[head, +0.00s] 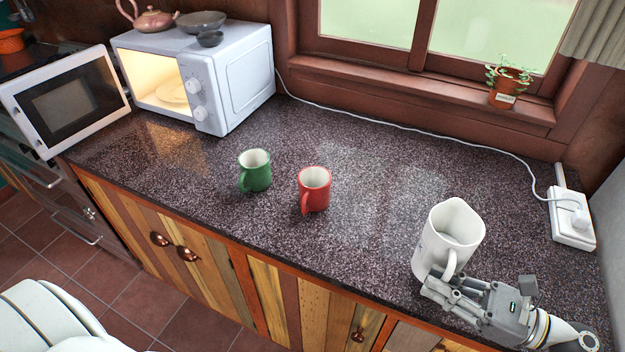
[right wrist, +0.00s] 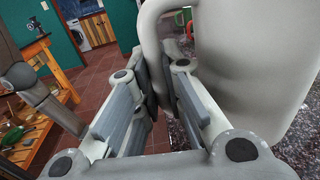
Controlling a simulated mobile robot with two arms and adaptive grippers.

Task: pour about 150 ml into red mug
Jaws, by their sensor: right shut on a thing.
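The red mug (head: 314,188) stands upright on the dark speckled counter (head: 350,260), its handle toward the front; its inside looks pale and empty. A white pitcher (head: 432,247) is upright at the right front of the counter, well right of the red mug. I cannot tell whether its base touches the counter, and its liquid cannot be made out. My right gripper (head: 442,283) is shut on the pitcher's handle. In the right wrist view, the fingers (right wrist: 160,85) close around the handle, beside the large pitcher body (right wrist: 245,70). My left gripper does not show in the head view.
A green mug (head: 255,171) stands left of the red mug. An open, lit microwave (head: 236,75) is at the back left. A white socket block (head: 572,222) with a cable is at the right. A potted plant (head: 505,88) sits on the sill. The counter between the red mug and pitcher is clear.

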